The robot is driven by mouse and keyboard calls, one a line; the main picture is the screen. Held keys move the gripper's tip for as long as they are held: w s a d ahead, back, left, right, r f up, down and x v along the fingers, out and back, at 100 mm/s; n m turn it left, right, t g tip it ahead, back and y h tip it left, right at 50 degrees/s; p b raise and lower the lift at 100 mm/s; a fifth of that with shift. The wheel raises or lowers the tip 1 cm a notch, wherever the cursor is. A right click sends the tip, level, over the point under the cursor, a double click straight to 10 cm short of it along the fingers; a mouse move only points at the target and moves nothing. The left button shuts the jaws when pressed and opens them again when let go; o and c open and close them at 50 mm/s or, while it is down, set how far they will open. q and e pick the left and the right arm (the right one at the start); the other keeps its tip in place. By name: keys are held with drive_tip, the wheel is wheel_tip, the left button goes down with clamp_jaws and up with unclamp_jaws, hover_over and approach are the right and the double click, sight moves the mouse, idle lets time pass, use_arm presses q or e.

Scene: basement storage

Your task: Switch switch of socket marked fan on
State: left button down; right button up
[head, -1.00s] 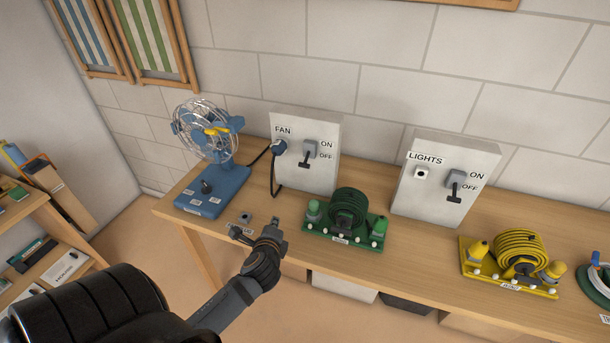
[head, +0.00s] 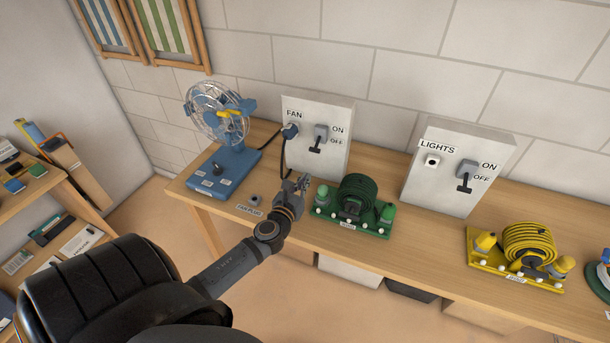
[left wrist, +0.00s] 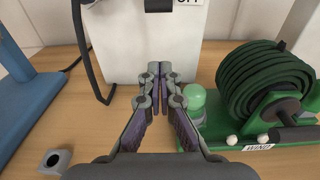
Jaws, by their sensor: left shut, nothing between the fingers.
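The socket box marked FAN (head: 325,165) stands upright at the back of the bench, with a dark plug (head: 290,130) in it. Its switch (head: 320,138) has a dark lever pointing down, toward the OFF label. My left gripper (head: 303,181) is in front of and below the box, over the bench, shut and empty. In the left wrist view the shut fingertips (left wrist: 163,68) point at the box's lower front (left wrist: 125,40), apart from the switch, of which only the dark lower end (left wrist: 158,5) shows at the top edge. My right gripper is not in view.
A blue fan (head: 222,140) stands left of the box. A green reel (head: 355,205) sits close to the right of my left gripper. A LIGHTS box (head: 455,175) and a yellow reel (head: 520,255) stand farther right. A black cord hangs from the plug.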

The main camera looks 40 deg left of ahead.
sight(318, 142)
use_arm(q)
drive_tip(key=w+a+r+p, duration=0.1)
drive_tip(key=w+r+p, duration=0.2)
drive_tip(key=w, duration=0.3)
drive_tip(key=shift+a+r+p, duration=0.15)
drive_tip(key=shift+a+p, duration=0.05)
drive_tip(key=shift+p, duration=0.15)
drive_tip(key=shift+w, duration=0.2)
drive_tip(key=shift+s, duration=0.1)
drive_tip(key=shift+s+r+p, duration=0.1)
drive_tip(key=shift+r+p, duration=0.15)
drive_tip(key=shift+p, duration=0.1)
